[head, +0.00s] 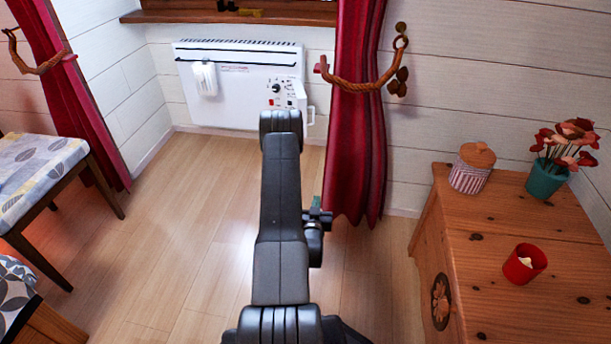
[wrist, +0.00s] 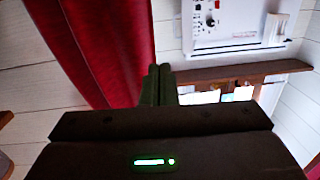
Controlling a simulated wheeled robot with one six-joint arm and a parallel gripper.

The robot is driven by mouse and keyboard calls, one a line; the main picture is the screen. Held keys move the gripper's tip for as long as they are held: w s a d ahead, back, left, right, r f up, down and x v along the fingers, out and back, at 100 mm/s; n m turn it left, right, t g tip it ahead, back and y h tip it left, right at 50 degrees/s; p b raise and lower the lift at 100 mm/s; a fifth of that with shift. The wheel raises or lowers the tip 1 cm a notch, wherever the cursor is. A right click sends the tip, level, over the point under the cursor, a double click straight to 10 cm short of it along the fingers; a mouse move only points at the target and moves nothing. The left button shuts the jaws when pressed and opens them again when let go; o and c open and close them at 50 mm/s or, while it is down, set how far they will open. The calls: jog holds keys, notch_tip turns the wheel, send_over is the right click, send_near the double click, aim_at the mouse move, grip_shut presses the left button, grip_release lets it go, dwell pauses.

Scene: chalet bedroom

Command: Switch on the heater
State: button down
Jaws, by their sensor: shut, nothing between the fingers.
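The heater (head: 235,80) is a white panel on the back wall below the window sill. Its control panel at the lower right has a dark round knob (head: 276,88) and a small red switch (head: 274,102); I cannot tell whether the switch is on. In the wrist view the heater (wrist: 240,30) shows upside down at the upper right, with the knob (wrist: 211,21) in sight. My gripper (wrist: 157,84) is shut and empty, its fingers apart from the heater. In the head view my gripper (head: 317,205) is partly hidden by my arm, in front of the red curtain.
A red curtain (head: 355,120) with a rope tieback hangs just right of the heater. A wooden cabinet (head: 510,235) on the right bears a jar, a flower pot and a red cup. A cushioned chair (head: 45,165) stands at the left. Open floor (head: 190,210) lies before the heater.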

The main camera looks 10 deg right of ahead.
jog(key=s+f+t+h, duration=0.1)
jog(key=s+f+t, duration=0.1)
jog(key=s+f, duration=0.2)
jog(key=shift+s+d, duration=0.15)
jog(key=shift+s, duration=0.15)
